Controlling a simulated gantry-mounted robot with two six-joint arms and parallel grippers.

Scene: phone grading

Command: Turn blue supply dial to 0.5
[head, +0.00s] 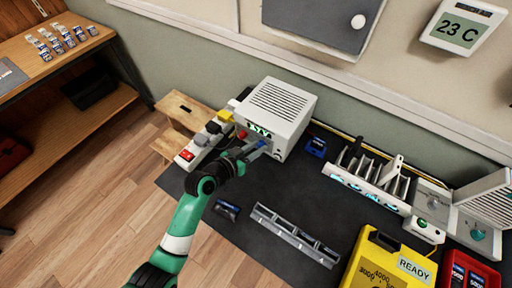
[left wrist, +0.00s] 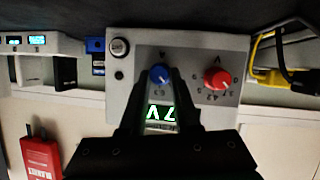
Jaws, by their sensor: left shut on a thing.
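The power supply (head: 281,108) is a white box with a vented top at the back of the dark mat. Its front panel (left wrist: 201,96) fills the middle of the left wrist view. The blue dial (left wrist: 159,73) sits between the fingertips of my left gripper (left wrist: 160,80), which is shut on it. In the head view my left gripper (head: 256,149) reaches the front of the supply and covers the dial. A red dial (left wrist: 216,80) with a printed scale is beside the blue one. A green lit display (left wrist: 160,114) shows partly between the fingers, its value not fully readable. My right gripper is not in view.
A power strip (head: 200,145) with coloured plugs lies left of the supply. A grey slotted rail (head: 294,236) and a phone (head: 227,209) lie on the mat (head: 255,193). A white rack (head: 370,183), yellow box (head: 385,262) and red bin (head: 469,268) stand right.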

